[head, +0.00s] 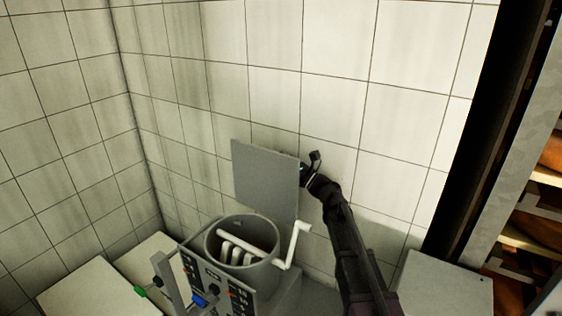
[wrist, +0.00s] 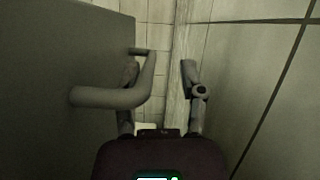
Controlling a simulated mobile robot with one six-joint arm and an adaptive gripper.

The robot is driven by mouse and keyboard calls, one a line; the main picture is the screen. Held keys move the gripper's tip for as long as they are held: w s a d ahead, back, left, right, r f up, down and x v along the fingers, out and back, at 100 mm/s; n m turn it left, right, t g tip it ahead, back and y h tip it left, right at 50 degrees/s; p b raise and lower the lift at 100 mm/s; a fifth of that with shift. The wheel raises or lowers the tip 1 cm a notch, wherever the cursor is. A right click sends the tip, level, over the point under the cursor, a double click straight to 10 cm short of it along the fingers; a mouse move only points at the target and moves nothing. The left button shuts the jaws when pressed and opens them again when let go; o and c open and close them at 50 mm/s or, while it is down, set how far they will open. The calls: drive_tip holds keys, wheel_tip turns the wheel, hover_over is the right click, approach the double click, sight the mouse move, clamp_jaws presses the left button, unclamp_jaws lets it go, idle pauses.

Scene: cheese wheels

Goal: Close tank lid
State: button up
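The tank lid (head: 265,182) is a flat grey square plate. It stands raised, nearly upright, above and behind the round grey tank (head: 270,262), whose mouth is open. My gripper (head: 309,168) is at the lid's right edge, close to the tiled wall. In the wrist view the lid (wrist: 55,70) fills the left side, and a curved grey handle (wrist: 125,96) sticks out from it. My gripper (wrist: 160,78) is open, with a clear gap between its fingers. The handle overlaps the left finger; whether that finger is inside the handle's loop or touches it I cannot tell.
A control panel (head: 208,288) stands in front of the tank. The tiled wall (head: 335,90) is close behind. A shelf rack (head: 530,210) stands at right.

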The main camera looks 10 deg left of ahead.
drive_tip(key=shift+w, duration=0.1)
drive_tip(key=shift+d, duration=0.1)
idle(0.3)
drive_tip(key=b+v, duration=0.6)
drive_tip(key=v, duration=0.9)
drive_tip(key=shift+d+f, duration=0.2)
drive_tip(key=shift+d, duration=0.2)
idle(1.5)
idle(0.7)
drive_tip(key=m, duration=1.1)
drive_tip(key=a+m, duration=0.1)
drive_tip(key=m, duration=1.1)
drive_tip(key=a+r+m+p, duration=0.1)
drive_tip(key=m, duration=1.1)
drive_tip(key=shift+s+a, duration=0.15)
drive_tip(key=shift+s, duration=0.1)
